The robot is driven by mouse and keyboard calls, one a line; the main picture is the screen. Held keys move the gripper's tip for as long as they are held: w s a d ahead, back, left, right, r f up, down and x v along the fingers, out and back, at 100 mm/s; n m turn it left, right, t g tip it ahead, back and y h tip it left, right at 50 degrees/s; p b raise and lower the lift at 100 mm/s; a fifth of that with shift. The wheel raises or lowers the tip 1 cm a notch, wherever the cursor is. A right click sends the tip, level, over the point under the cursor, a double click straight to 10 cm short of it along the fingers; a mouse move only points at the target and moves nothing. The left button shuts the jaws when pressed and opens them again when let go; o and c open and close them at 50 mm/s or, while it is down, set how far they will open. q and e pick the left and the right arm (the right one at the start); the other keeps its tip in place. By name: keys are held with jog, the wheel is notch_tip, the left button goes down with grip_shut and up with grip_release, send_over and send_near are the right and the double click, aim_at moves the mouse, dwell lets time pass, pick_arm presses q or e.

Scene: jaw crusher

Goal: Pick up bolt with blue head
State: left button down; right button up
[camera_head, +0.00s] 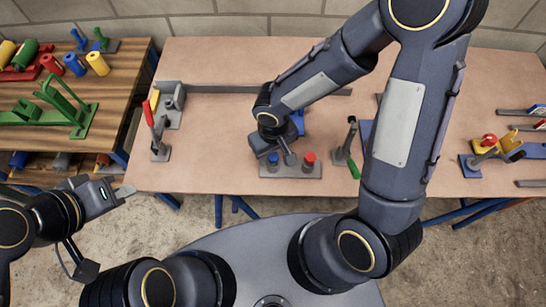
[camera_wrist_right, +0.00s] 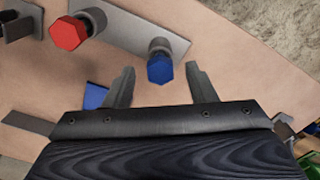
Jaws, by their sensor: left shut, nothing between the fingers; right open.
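The bolt with the blue head (camera_head: 272,159) stands upright at the left of a grey plate (camera_head: 290,172) near the table's front edge. A red-headed bolt (camera_head: 309,158) stands at the plate's right. In the right wrist view the blue hexagonal head (camera_wrist_right: 160,71) appears between the fingertips of my open right gripper (camera_wrist_right: 161,66), with gaps on both sides; I cannot tell the height difference. The red head (camera_wrist_right: 68,33) is outside the fingers. In the head view my right gripper (camera_head: 275,152) is over the plate, partly hidden by its arm. My left gripper (camera_head: 124,191) is shut and empty at the table's front-left corner.
Clamps with red (camera_head: 147,113) and green (camera_head: 354,168) handles stand left and right of the plate. A blue part lies behind my right wrist. A wooden side table (camera_head: 110,85) with coloured parts stands at the left. Yellow and red hardware (camera_head: 489,143) lies at the right.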

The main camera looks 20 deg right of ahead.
notch_tip(320, 180, down, 3)
jog(key=shift+r, duration=0.2)
grip_shut()
jog(key=shift+r, duration=0.1)
